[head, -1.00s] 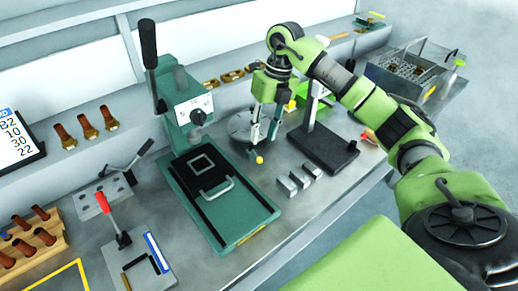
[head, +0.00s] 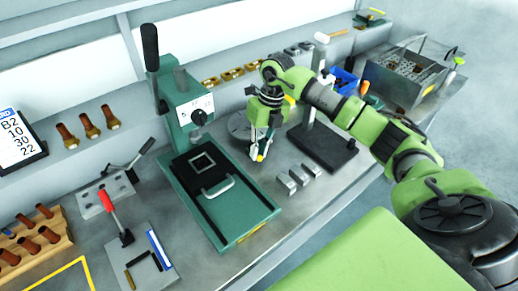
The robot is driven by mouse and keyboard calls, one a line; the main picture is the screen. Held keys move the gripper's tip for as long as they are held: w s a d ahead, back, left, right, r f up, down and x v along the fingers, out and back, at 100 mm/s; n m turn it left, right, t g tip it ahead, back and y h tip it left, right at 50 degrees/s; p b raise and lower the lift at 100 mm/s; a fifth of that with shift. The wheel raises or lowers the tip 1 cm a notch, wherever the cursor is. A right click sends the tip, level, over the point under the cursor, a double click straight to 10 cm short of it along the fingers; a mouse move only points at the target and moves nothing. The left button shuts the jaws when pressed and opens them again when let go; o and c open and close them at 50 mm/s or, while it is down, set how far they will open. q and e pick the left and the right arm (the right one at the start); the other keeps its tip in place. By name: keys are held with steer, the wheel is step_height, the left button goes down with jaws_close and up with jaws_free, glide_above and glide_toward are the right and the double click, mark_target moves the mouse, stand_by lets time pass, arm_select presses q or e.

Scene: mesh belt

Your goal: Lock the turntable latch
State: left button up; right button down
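The turntable (head: 238,124) is a round grey disc on the bench, right of the green press and partly hidden by my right gripper. A small yellow latch knob (head: 260,157) is at its front edge. My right gripper (head: 260,153) points down over this edge. Its fingertips are on either side of the knob, close together, and appear shut on it. They cover most of the knob and hide the latch's arm. My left gripper is out of view.
The green press (head: 250,212) with its upright black lever stands left. A black-based stand (head: 325,150) is close on the right. Several small metal blocks (head: 299,177) lie in front. A blue bin (head: 345,82) and a metal basket (head: 400,80) stand farther right.

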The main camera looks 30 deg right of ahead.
steer(key=shift+d+f+n+b, duration=0.15)
steer(key=shift+d+n+b, duration=0.15)
steer(key=shift+n+b, duration=0.3)
steer(key=shift+w+d+n+b, duration=0.1)
steer(key=shift+n+b, duration=0.2)
steer(key=shift+n, duration=0.1)
steer(key=c, duration=2)
jaws_free()
steer(key=r, duration=0.4)
steer(key=d+r, duration=0.1)
steer(key=r, duration=0.3)
steer(key=d+r, duration=0.1)
steer(key=r, duration=0.3)
steer(key=shift+d, duration=0.2)
steer(key=shift+r, duration=0.1)
